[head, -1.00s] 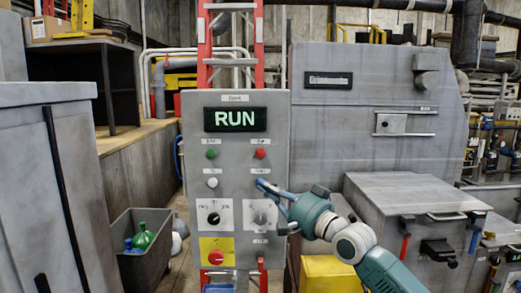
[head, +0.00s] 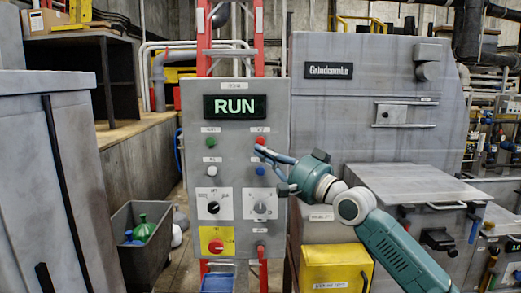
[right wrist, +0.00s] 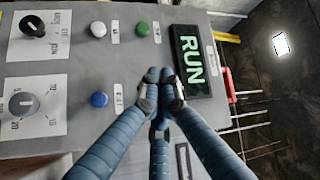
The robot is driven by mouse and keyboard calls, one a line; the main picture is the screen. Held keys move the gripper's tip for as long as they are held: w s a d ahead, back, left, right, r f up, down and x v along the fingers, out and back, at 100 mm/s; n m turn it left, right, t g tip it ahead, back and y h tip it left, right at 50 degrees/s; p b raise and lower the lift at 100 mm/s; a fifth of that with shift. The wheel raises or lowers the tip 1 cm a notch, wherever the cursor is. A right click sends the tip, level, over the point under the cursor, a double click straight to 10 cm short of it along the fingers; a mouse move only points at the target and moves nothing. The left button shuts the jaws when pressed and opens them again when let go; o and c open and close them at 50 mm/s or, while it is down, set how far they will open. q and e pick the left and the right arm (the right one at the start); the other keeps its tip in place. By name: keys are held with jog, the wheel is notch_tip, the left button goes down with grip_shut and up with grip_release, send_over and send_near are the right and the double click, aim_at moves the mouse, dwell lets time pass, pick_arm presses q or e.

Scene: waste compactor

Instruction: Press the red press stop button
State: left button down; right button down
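The red button (head: 260,141) is at the upper right of the grey control panel (head: 190,150), under the lit RUN display (head: 236,107), which also shows in the right wrist view (right wrist: 191,61). My right gripper (head: 259,151) has its fingertips at the red button's lower edge; I cannot tell whether they touch it. In the right wrist view the blue fingers (right wrist: 160,88) are together and empty, and they hide the red button. My left gripper is not in view.
A green button (head: 211,143), a white button (head: 211,171), a blue button (head: 260,171) and two rotary knobs share the panel. A larger red mushroom button (head: 216,246) sits on a yellow plate below. A grey machine (head: 370,140) stands to the right.

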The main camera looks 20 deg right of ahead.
aim_at(260, 141)
jog(key=w+d+b, duration=0.1)
jog(key=w+b, duration=0.4)
jog(key=w, duration=0.1)
jog(key=shift+d, duration=0.3)
jog(key=shift+w+d, duration=0.1)
jog(key=shift+w, duration=0.1)
dwell(1.1)
jog(key=shift+w, duration=0.25)
jog(key=shift+w+d+b, duration=0.2)
jog(key=shift+w+b, duration=0.2)
dwell(0.6)
dwell(0.4)
jog(key=shift+s+a+f+p, duration=0.1)
jog(key=shift+s+a+p, duration=0.1)
jog(key=shift+s+p, duration=0.45)
jog(key=shift+s, duration=0.15)
